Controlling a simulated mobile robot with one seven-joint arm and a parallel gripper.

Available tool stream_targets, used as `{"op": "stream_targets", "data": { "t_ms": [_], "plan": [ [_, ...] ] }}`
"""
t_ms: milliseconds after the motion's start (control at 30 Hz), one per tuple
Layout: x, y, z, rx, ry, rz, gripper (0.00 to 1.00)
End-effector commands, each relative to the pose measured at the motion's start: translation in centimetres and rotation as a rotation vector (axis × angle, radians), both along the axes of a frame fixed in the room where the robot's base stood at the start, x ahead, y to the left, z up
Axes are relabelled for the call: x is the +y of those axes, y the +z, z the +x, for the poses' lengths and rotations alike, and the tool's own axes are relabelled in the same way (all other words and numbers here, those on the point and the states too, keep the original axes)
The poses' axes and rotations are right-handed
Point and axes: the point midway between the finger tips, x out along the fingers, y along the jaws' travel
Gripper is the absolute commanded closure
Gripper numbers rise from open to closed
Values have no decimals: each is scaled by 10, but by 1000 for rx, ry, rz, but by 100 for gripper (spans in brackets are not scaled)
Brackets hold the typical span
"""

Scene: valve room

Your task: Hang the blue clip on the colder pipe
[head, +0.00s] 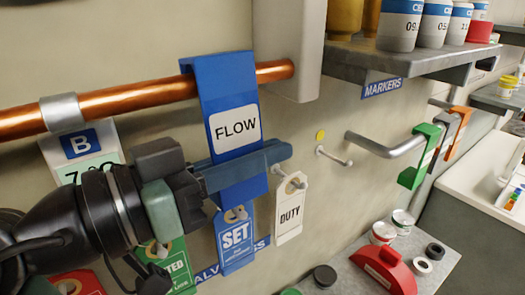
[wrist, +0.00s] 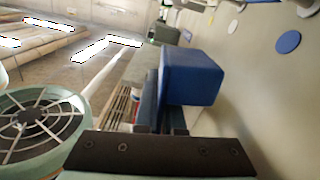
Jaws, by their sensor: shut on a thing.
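The blue clip (head: 225,82) with a white FLOW label is upright at the copper pipe (head: 135,100). Its bent top is at the pipe and covers a stretch of it; whether the pipe bears its weight I cannot tell. My gripper (head: 245,167) is shut on the clip's lower part, below the label. In the wrist view the clip (wrist: 192,85) shows as a blue block at my fingers (wrist: 160,110). A sign B (head: 80,145) hangs from a grey collar on this pipe; its reading is partly hidden by my arm. No other pipe's reading shows.
A blue SET tag (head: 235,240) and a white DUTY tag (head: 290,208) hang on pegs just below my gripper. A grey box (head: 285,50) closes the pipe's right end. A shelf (head: 400,68) with jars juts out at upper right. A bench with a red object (head: 385,270) is at lower right.

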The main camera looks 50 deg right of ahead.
Motion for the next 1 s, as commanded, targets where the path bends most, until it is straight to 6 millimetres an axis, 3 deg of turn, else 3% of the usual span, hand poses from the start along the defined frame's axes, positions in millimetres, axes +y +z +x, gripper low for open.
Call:
{"op": "stream_targets", "data": {
  "t_ms": [33,200,633,767,1000],
  "plan": [
    [0,0,0,-1,0,0,91],
    [0,0,0,0,0,0,60],
    [8,-2,3,0,3,0,59],
    [28,-4,8,-2,6,-1,59],
    [81,-4,20,-3,4,-1,59]
  ]
}}
